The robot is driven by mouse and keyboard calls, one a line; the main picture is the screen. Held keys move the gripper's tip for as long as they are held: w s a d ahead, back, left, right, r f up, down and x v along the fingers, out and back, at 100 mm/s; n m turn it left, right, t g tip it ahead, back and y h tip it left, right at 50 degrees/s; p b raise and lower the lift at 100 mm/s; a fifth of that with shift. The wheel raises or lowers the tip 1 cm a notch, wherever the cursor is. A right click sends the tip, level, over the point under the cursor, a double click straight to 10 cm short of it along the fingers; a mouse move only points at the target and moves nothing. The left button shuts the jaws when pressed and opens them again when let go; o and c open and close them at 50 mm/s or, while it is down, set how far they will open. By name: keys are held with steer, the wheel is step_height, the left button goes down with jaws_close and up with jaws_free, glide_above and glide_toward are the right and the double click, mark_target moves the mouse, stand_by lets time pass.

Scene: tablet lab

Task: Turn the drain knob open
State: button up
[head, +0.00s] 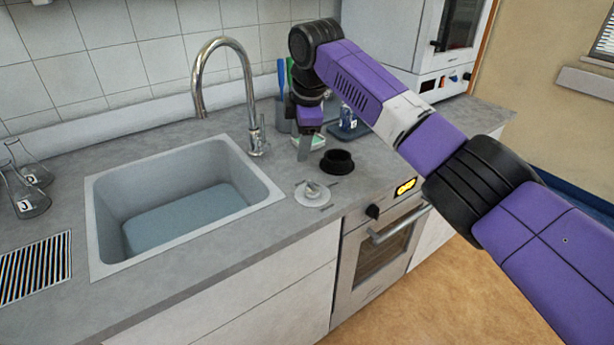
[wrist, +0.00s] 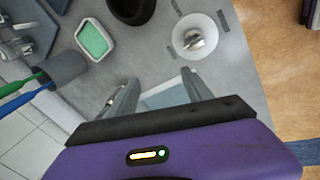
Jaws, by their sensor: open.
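A small metal knob on a round white plate, which I take for the drain knob (head: 312,190), sits on the counter just right of the sink. It also shows in the wrist view (wrist: 195,39), at the upper right beyond the fingertips. The sink (head: 112,190) holds bluish water; I cannot see its drain. My gripper (head: 304,150) points down over the counter behind the knob. In the wrist view its two fingers (wrist: 160,77) are spread apart with nothing between them. They are apart from the knob.
A black round object (head: 337,162) stands close behind the knob. A green-filled dish (head: 308,142), a brush cup (head: 283,115) and the tap (head: 250,110) are near my gripper. Glass flasks (head: 27,195) and a striped mat (head: 35,268) are at left. An oven (head: 375,260) is below the counter.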

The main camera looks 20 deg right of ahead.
mark_target(312, 185)
steer(key=s+f+g, duration=0.1)
steer(key=s+d+f+n+g, duration=0.1)
steer(key=s, duration=0.1)
steer(key=s+d+n+g, duration=0.1)
steer(key=shift+s+f, duration=0.4)
steer(key=shift+w+a+f, duration=0.1)
steer(key=shift+w+f, duration=0.05)
steer(key=shift+f, duration=1.8)
steer(key=shift+w+a+f, duration=0.1)
steer(key=shift+w+f, duration=0.05)
steer(key=shift+f, duration=1.75)
jaws_close()
